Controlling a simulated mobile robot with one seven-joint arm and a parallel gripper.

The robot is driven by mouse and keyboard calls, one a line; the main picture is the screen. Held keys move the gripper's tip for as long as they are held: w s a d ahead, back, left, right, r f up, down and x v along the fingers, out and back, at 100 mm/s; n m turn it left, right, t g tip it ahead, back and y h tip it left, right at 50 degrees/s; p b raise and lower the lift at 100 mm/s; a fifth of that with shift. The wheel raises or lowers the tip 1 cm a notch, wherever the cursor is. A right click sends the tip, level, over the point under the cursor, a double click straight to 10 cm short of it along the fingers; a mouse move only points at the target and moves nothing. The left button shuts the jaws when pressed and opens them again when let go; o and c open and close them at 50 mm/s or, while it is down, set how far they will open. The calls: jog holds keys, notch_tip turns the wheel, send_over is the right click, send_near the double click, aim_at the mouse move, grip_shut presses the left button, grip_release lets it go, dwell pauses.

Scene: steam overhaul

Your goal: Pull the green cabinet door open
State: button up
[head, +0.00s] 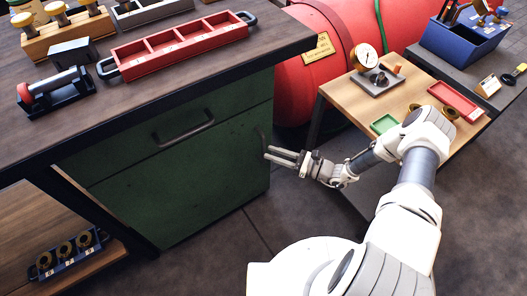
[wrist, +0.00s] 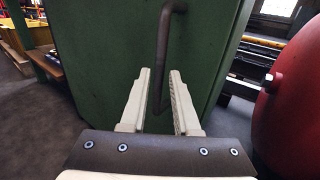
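The green cabinet (head: 205,190) stands under the dark bench top. Its green door (wrist: 105,50) fills the middle of the wrist view and looks closed. A dark upright bar handle (wrist: 162,50) is on the door; in the head view the handle (head: 261,137) shows small near the cabinet's right edge. My gripper (head: 268,154) reaches in from the right, at the handle's lower end. In the wrist view its two pale fingers (wrist: 160,75) are apart, with the lower part of the handle showing between them. I see no finger clearly touching it.
A red boiler (head: 300,85) and a small wooden table (head: 345,97) stand to the right. Floor (head: 220,262) before the cabinet is clear.

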aim_at(264, 161)
jog(key=shift+b+x, duration=0.3)
jog(key=shift+x, duration=1.7)
grip_shut()
